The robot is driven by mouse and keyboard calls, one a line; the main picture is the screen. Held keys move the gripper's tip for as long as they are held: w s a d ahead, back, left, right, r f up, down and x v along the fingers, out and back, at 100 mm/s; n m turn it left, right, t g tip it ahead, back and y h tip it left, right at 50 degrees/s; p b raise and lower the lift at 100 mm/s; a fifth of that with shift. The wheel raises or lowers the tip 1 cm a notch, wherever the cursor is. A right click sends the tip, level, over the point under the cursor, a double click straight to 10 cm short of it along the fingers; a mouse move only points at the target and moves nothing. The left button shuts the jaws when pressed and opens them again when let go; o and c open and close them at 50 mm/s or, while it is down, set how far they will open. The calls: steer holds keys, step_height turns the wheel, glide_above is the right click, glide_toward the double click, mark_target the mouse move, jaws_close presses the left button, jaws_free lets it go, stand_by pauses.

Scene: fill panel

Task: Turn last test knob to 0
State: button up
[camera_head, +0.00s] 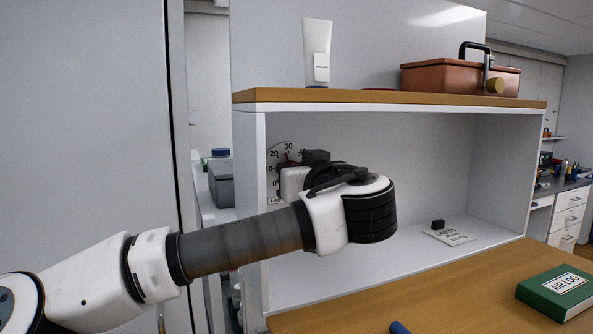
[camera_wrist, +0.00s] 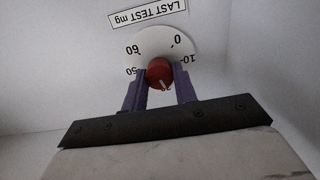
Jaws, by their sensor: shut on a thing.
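The red knob (camera_wrist: 159,73) sits at the centre of a round white dial (camera_wrist: 160,42), upside down in the wrist view. The label "LAST TEST mg" (camera_wrist: 147,11) is on the wall beside it. My gripper (camera_wrist: 162,80) has its two purple fingers on either side of the knob, shut on it. A white mark on the knob is at its lower edge in the wrist view, away from the 0. A red bit shows below the 30.
A shelf (camera_head: 390,100) above my wrist holds a white tube (camera_head: 317,50) and a brown case (camera_head: 440,76). A small black block (camera_head: 438,224) and a printed card (camera_head: 452,237) lie on the cabinet floor. A green book (camera_head: 560,290) lies on the wooden top.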

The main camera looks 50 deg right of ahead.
steer(key=shift+f+b, duration=0.15)
steer(key=shift+b, duration=0.35)
steer(key=shift+w+a+n+b, duration=0.1)
steer(key=shift+n+b, duration=3.8)
steer(key=shift+b, duration=0.65)
steer(key=o, duration=1)
